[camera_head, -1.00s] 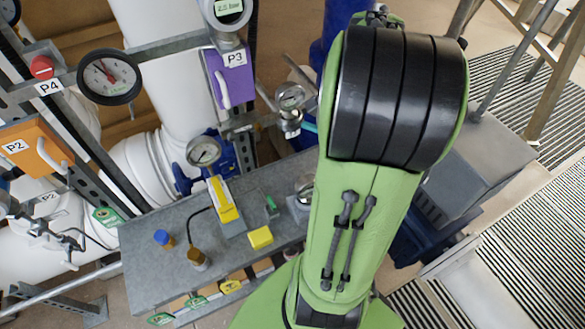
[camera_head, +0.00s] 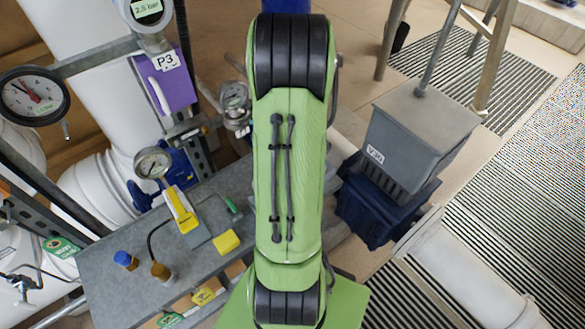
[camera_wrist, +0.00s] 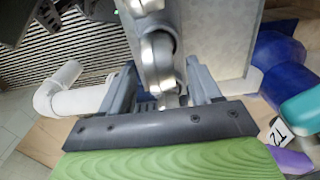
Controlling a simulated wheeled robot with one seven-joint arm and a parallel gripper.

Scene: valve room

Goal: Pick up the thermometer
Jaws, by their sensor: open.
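I cannot tell for sure which thing is the thermometer. In the wrist view, my gripper (camera_wrist: 160,88) is open, with its two dark fingers on either side of a silver fitting (camera_wrist: 157,60). I cannot tell whether they touch it. A white tag reading T2 (camera_wrist: 279,132) shows at the right, beside a teal part (camera_wrist: 300,108). In the head view, my green arm hides the gripper and part of the grey bench (camera_head: 105,287). A yellow handheld device (camera_head: 182,210) with a black cable lies on the bench, below a round dial gauge (camera_head: 153,162).
A purple P3 box (camera_head: 163,88) and pipes stand behind. Open grating (camera_head: 510,220) lies at far right.

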